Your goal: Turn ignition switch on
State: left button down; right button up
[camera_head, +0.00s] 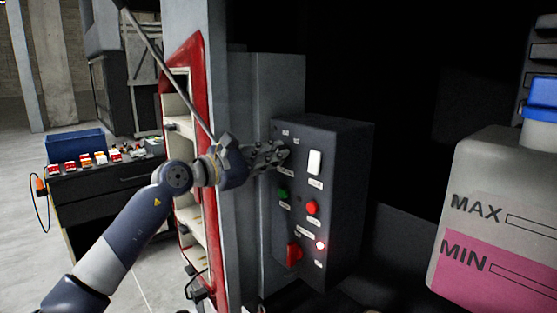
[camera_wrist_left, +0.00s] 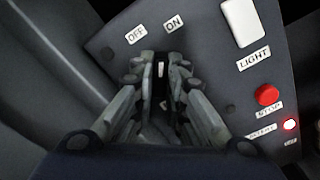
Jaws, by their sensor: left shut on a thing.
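The dark control box (camera_head: 345,200) stands upright on a grey panel, its front facing left. My left gripper (camera_head: 280,154) is at the upper left of its front. In the left wrist view the gripper (camera_wrist_left: 160,78) is shut on the ignition switch (camera_wrist_left: 160,70), a black knob with a short white mark. The "OFF" label (camera_wrist_left: 137,34) and the "ON" label (camera_wrist_left: 174,23) are just above the fingertips. The mark points up the picture; I cannot tell clearly which label it faces. The fingers hide most of the knob. My right gripper is not in view.
The box also carries a white light switch (camera_head: 314,162), a green button (camera_head: 283,193), a red button (camera_head: 312,208), a lit red lamp (camera_head: 320,245) and a red rotary switch (camera_head: 294,254). A red-edged frame (camera_head: 215,250) stands close behind my left arm. A fluid tank (camera_head: 480,190) is at right.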

pick_arm(q)
jog(key=m+b, duration=0.4)
jog(key=shift+m, duration=0.3)
dwell(0.3)
jog(key=c, duration=1.4)
grip_release()
jog(key=shift+c, duration=0.2)
